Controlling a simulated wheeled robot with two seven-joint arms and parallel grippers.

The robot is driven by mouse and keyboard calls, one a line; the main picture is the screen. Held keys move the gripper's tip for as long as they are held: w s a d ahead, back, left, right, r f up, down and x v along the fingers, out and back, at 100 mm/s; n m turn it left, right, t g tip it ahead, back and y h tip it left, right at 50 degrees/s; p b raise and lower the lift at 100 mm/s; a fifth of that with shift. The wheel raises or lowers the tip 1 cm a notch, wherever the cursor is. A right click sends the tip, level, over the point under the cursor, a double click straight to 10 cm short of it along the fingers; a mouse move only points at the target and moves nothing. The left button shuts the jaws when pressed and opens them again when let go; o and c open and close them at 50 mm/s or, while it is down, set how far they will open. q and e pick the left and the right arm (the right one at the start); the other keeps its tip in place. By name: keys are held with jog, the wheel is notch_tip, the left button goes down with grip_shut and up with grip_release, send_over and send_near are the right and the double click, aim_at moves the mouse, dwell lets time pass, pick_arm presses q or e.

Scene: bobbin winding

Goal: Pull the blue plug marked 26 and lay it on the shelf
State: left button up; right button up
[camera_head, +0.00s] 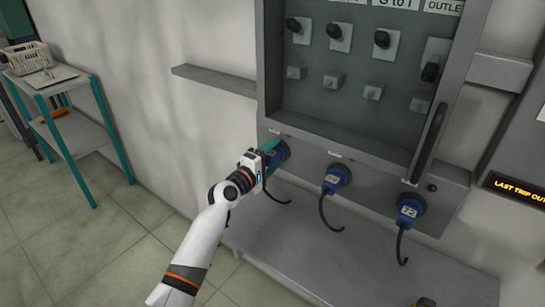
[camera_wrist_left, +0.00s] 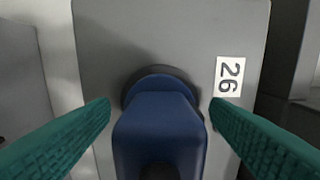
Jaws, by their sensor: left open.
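The blue plug (camera_wrist_left: 158,130) sits in its socket on the grey panel, with a label reading 26 (camera_wrist_left: 229,75) beside it in the left wrist view. In the head view this plug (camera_head: 281,152) is the leftmost of three and is partly hidden by my gripper. My left gripper (camera_head: 268,158) is open, its green fingers (camera_wrist_left: 160,103) on either side of the plug with visible gaps. The grey shelf (camera_head: 330,262) runs below the sockets. My right gripper is not in view.
Two more blue plugs with black cables, a middle one (camera_head: 336,179) and a right one marked 72 (camera_head: 409,211), sit along the panel's lower edge. A narrow wall ledge (camera_head: 214,80) is at upper left.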

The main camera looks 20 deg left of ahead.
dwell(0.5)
pick_arm(q)
jog(key=c, duration=1.3)
jog(key=shift+p+v, duration=0.7)
jog(key=shift+v, duration=0.8)
jog(key=shift+p+v, duration=0.45)
jog(key=shift+v, duration=1)
